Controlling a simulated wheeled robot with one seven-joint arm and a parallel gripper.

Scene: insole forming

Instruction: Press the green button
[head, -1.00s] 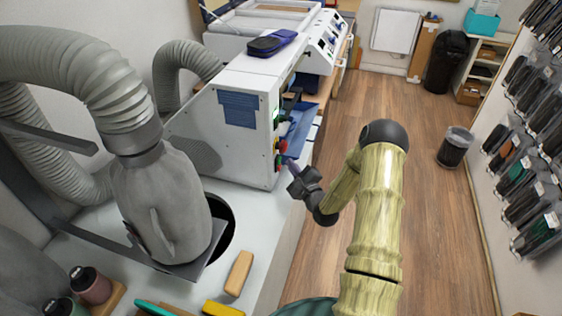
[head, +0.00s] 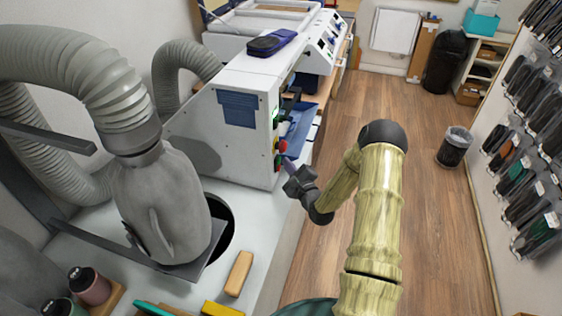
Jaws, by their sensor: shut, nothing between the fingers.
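The white machine (head: 225,150) stands left of my arm. On its right-hand end panel is a large red button (head: 283,146). Just below it is a small green button (head: 277,162), partly seen at an angle. A green-lit spot (head: 276,118) shows higher on the same panel.
A grey hose and bag-like duct (head: 160,200) stand at the left over the white bench. A tan block (head: 239,273) lies near the bench edge. A blue tray (head: 298,125) sits beyond the buttons. Wooden floor (head: 420,220) is open on the right.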

